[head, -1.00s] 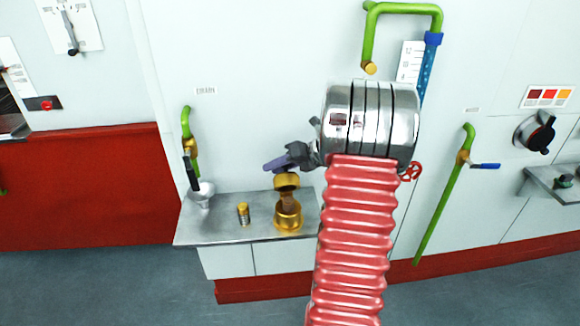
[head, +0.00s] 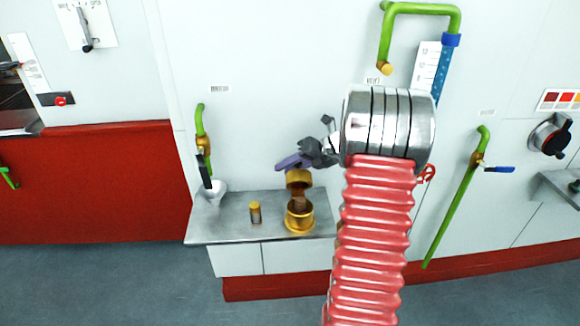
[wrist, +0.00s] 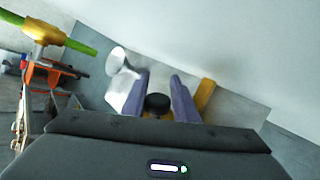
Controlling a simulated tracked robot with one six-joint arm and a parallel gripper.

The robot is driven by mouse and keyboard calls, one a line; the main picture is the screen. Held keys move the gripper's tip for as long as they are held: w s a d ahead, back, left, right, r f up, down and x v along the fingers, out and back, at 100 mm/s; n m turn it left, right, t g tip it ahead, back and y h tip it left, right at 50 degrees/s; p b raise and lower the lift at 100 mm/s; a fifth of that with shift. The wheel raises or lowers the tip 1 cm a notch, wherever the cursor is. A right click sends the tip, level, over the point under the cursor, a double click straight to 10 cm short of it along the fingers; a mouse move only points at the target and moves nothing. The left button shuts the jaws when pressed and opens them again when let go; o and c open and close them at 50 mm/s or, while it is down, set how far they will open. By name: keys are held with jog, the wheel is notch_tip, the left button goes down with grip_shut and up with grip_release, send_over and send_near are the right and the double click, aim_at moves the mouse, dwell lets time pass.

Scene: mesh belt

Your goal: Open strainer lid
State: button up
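The brass strainer (head: 299,219) stands on the grey shelf. Its gold lid piece (head: 299,179) shows above the body, with a brown part between them. My gripper (head: 284,165), with purple fingers, is just above and slightly left of the lid piece; I cannot tell if they touch. In the wrist view the fingers (wrist: 161,80) stand apart. A round black knob (wrist: 158,102) shows between them, with gold beside it; I cannot tell whether it belongs to the lid. My gripper housing hides much below.
A small gold-topped can (head: 255,213) and a pale funnel (head: 214,190) stand left of the strainer on the metal shelf (head: 232,228). Green pipes (head: 200,125) run up the wall at left and right. The funnel also shows in the wrist view (wrist: 122,64).

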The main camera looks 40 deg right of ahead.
jog(key=o, duration=0.4)
jog(key=shift+r, duration=0.1)
jog(key=shift+c, duration=0.2)
jog(key=shift+d+r, duration=0.1)
jog(key=shift+r, duration=0.05)
jog(key=v, duration=1.3)
jog(key=shift+s, duration=0.3)
jog(key=shift+r, duration=0.1)
jog(key=shift+c, duration=0.2)
